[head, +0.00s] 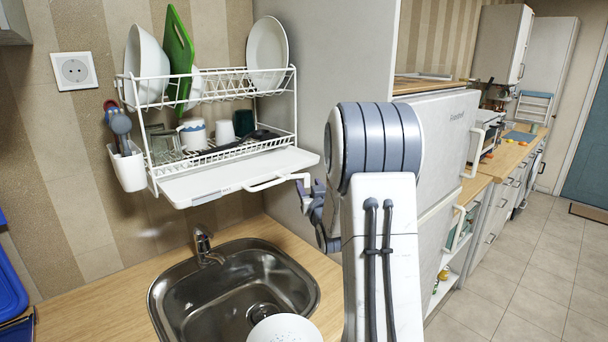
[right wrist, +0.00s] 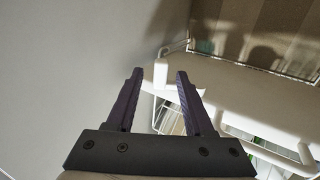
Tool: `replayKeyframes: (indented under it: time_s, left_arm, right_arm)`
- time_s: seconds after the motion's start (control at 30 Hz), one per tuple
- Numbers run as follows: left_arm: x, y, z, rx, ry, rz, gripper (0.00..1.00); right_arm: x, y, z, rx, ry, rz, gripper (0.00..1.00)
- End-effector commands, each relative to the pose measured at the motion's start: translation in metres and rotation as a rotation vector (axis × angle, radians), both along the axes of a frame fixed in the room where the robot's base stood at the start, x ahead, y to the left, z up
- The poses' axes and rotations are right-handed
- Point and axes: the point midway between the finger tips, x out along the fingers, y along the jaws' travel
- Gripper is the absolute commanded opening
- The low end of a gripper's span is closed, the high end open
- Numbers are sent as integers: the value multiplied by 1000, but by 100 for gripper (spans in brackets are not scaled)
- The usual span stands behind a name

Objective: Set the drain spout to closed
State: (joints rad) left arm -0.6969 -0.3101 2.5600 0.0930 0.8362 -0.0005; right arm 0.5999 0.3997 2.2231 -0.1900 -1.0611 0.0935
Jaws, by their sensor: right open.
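The white drip tray (head: 235,180) sits under the dish rack. A white piece that looks like the drain spout (head: 300,178) sticks out at the tray's right front corner. In the right wrist view, the spout's blocky end (right wrist: 160,74) shows between the fingertips. My right gripper (head: 312,190) is open at that end, with its purple fingers on either side of it. I cannot tell whether they touch it. My arm hides part of the gripper in the head view. My left gripper is not in view.
The two-tier white dish rack (head: 215,72) on the wall holds plates, a green board and cups. Below it is a steel sink (head: 180,290) with a tap (head: 205,248). The grey fridge side panel (head: 315,65) stands close to the right of the rack.

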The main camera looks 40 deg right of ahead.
Motion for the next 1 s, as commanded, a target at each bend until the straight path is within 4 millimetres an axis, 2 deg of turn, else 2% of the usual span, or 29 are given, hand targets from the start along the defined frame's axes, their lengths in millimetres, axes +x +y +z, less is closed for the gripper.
replayKeyframes:
  time_s: [0.1, 0.3, 0.5, 0.73, 0.87, 0.9, 1.0]
  left_arm:
    - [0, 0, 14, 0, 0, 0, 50]
    - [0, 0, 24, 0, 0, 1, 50]
    - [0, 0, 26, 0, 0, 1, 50]
    - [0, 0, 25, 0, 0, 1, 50]
    - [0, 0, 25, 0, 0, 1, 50]
    - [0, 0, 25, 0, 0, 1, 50]
    - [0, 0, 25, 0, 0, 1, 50]
  right_arm:
    - [22, -9, 3, 1, 2, 1, 52]
    - [47, -21, 2, 1, 2, 1, 52]
    - [57, -25, 0, 0, 1, 0, 52]
    - [57, -26, 0, 0, 1, 0, 52]
    - [57, -26, 0, 0, 1, 0, 3]
    - [57, -25, 0, 0, 1, 0, 0]
    - [57, -25, 0, 0, 1, 1, 0]
